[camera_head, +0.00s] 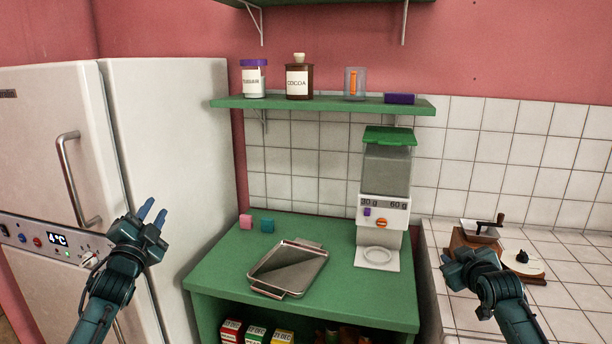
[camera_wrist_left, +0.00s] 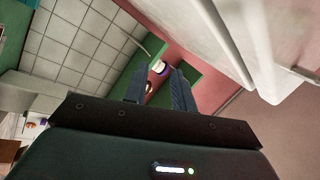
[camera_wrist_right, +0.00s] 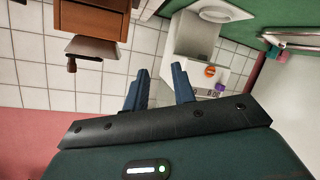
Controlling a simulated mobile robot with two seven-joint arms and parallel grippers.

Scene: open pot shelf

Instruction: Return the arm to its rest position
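My left gripper (camera_head: 153,213) is raised in front of the white fridge on the left, its two blue fingers pointing up and apart. In the left wrist view, its fingers (camera_wrist_left: 160,84) have an empty gap, with a jar on the shelf showing far behind. My right gripper (camera_head: 449,264) is at the right, in front of the coffee grinder and the tiled counter. In the right wrist view, its fingers (camera_wrist_right: 160,80) are spread with nothing between them. Part of the right gripper's fingers is hard to make out in the head view.
The green cabinet (camera_head: 224,268) bears a metal tray (camera_head: 286,266), a pink cube (camera_head: 246,221), a teal cube (camera_head: 267,226) and a dispenser (camera_head: 383,212). A wooden grinder (camera_head: 473,240) stands on the tiled counter (camera_head: 584,284). The fridge (camera_head: 165,120) stands left.

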